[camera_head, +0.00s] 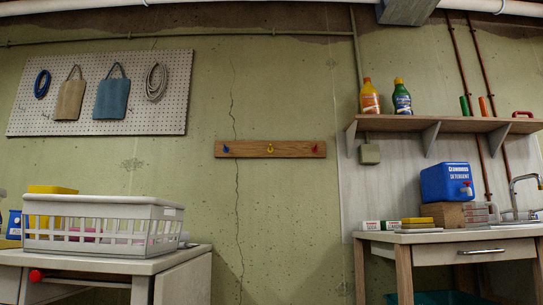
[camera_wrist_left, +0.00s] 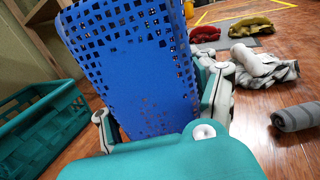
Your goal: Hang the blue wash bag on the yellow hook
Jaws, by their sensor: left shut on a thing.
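The yellow hook (camera_head: 270,148) is the middle one on a wooden board (camera_head: 240,149) on the wall in the head view. It looks empty. A blue hook (camera_head: 226,148) is to its left and a red hook (camera_head: 316,147) to its right. In the left wrist view my left gripper (camera_wrist_left: 160,100) is shut on a blue thing with many square holes, which I take to be the blue wash bag (camera_wrist_left: 135,60). Its top is cut off by the picture edge, and a handle or loop cannot be seen. Neither gripper shows in the head view.
A white basket (camera_head: 95,232) stands on a cabinet at left. A pegboard (camera_head: 100,125) hangs above it. A shelf (camera_head: 455,124) and sink counter (camera_head: 440,238) are at right. A teal crate (camera_wrist_left: 40,125) and rolled cloths (camera_wrist_left: 297,116) lie on the floor.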

